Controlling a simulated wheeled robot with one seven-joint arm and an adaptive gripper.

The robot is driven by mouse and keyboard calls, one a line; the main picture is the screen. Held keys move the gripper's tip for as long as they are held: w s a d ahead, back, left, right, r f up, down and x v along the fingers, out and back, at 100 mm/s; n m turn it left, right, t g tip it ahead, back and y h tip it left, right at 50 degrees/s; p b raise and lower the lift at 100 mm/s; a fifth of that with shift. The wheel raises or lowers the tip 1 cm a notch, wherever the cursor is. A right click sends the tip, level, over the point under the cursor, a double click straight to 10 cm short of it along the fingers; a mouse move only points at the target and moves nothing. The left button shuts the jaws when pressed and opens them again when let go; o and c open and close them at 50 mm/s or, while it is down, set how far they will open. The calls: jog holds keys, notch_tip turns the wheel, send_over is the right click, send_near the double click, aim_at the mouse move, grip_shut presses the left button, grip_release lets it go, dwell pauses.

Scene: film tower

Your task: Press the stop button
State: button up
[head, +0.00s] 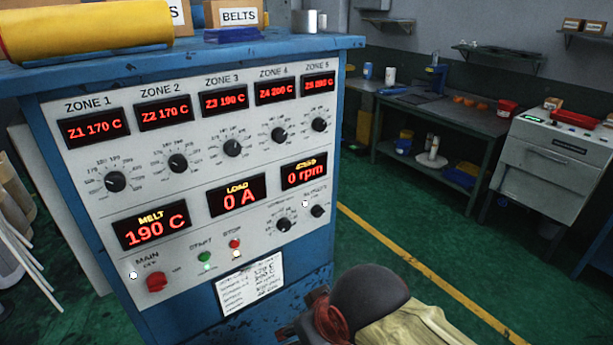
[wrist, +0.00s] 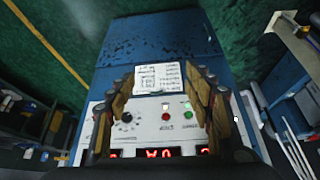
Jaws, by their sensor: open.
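I see no contact with the stop button. In the head view the fingertips are not clear.
A red main switch (head: 156,282) is left of the buttons and a speed knob (head: 284,224) right of them. A paper note (head: 251,288) is fixed below. The blue cabinet (head: 185,326) carries the panel. A workbench (head: 440,115) stands behind, with free green floor between.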

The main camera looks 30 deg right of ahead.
jog(key=shift+c, duration=1.2)
grip_shut()
dwell(0.9)
